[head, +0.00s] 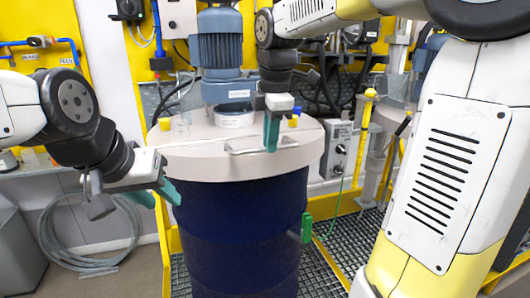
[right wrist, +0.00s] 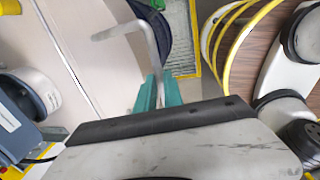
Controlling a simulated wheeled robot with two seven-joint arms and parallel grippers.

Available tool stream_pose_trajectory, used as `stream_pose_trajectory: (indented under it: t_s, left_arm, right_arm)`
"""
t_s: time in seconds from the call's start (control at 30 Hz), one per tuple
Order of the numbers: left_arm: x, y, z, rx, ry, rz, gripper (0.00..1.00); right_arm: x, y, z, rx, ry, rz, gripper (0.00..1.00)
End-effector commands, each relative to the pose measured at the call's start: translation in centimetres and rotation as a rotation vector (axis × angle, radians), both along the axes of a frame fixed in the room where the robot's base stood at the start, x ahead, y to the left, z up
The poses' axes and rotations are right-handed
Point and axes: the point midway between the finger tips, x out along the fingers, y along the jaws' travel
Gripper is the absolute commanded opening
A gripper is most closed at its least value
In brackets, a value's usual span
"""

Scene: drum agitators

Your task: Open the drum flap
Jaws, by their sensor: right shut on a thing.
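The blue drum (head: 240,235) stands upright in the middle of the head view under a round beige lid. The drum flap (head: 215,165) is the front part of the lid and lies flat, bounded by a seam. A metal bar handle (head: 245,151) sits on the flap; it also shows in the right wrist view (right wrist: 150,42). My right gripper (head: 271,148) points down at the flap with its teal fingers shut on the handle, hiding part of it. In the wrist view its fingers (right wrist: 160,92) close around the bar. My left gripper (head: 160,193) is empty beside the drum's left edge, fingers apart.
A blue-grey agitator motor (head: 217,50) stands on the rear part of the lid. A yellow frame and railing (head: 366,130) flank the drum. A grey control box (head: 337,148) is right of the lid.

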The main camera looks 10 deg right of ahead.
Motion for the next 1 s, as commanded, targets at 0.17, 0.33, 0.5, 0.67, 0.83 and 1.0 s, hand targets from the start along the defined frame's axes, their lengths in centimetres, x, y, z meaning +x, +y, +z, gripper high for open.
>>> stream_pose_trajectory:
  t_s: [0.17,0.33,0.5,0.67,0.83,1.0]
  left_arm:
    - [0.0,0.0,0.0,0.0,0.0,0.0,0.36]
    - [0.0,0.0,0.0,0.0,0.0,0.0,0.36]
    - [0.0,0.0,0.0,0.0,0.0,0.0,0.36]
    - [0.0,0.0,0.0,0.0,0.0,0.0,0.36]
    - [0.0,0.0,0.0,0.0,0.0,0.0,0.36]
    - [0.0,0.0,0.0,0.0,0.0,0.0,0.36]
  right_arm:
    - [2.1,0.4,3.5,0.006,-0.023,0.0,0.0]
    - [3.7,0.7,6.0,0.004,-0.021,0.0,0.0]
    - [5.1,1.0,7.7,0.004,-0.018,0.0,0.0]
    - [6.1,1.1,8.8,0.002,-0.015,0.0,0.0]
    - [6.5,1.2,9.3,0.002,-0.014,-0.001,0.0]
    - [6.6,1.2,9.3,0.001,-0.011,-0.001,0.0]
